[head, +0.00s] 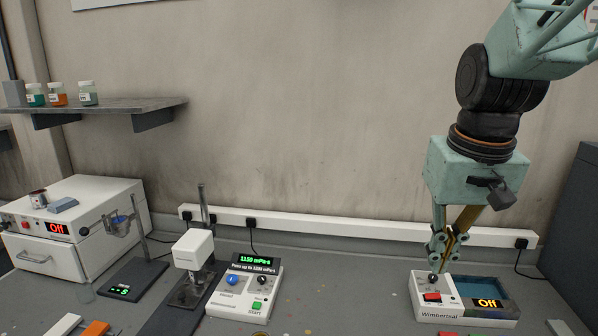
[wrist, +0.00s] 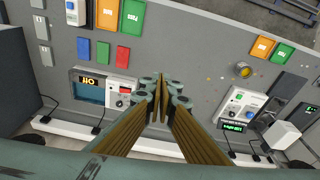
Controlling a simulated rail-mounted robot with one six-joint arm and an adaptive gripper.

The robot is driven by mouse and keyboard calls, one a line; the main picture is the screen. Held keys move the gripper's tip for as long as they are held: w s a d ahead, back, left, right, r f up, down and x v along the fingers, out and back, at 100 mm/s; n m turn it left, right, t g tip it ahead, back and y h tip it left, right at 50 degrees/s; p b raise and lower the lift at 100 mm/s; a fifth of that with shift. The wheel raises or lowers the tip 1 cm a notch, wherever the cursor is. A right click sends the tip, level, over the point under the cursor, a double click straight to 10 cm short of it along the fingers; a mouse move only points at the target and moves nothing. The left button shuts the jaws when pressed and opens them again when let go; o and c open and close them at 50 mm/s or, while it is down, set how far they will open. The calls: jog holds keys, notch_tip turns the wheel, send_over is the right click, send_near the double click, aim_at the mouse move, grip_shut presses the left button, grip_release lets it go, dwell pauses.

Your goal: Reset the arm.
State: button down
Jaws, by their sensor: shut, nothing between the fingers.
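My arm reaches down from the upper right in the head view. My gripper (head: 436,266) is shut and empty, with its tips pointing down at the left part of the white Wimbertsal unit (head: 465,315). The tips are at or just above a dark knob there; I cannot tell whether they touch it. The unit has a red switch (head: 432,297), a blue basin (head: 480,285) and a display (head: 488,303) reading "Off". In the wrist view the closed fingers (wrist: 162,98) fill the middle, with the red switch (wrist: 124,90) just left of them.
A viscometer control box (head: 245,288) reads 1150 mPa·s, beside its white-headed stand (head: 194,250). A scale (head: 131,280) and a white oven (head: 75,235) reading "Off" stand left. A shelf (head: 100,105) holds three jars. A white power strip (head: 345,226) runs along the wall. Bench between the units is clear.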

jog(key=s+a+t+b, duration=0.1)
jog(key=s+a, duration=0.1)
jog(key=s, duration=0.9)
jog(key=s+a+b, duration=0.2)
jog(key=s+a, duration=0.1)
jog(key=s, duration=0.8)
jog(key=shift+s+a+n+t, duration=0.2)
jog(key=shift+s+n+t, duration=0.05)
jog(key=shift+n+t, duration=0.15)
dwell(0.5)
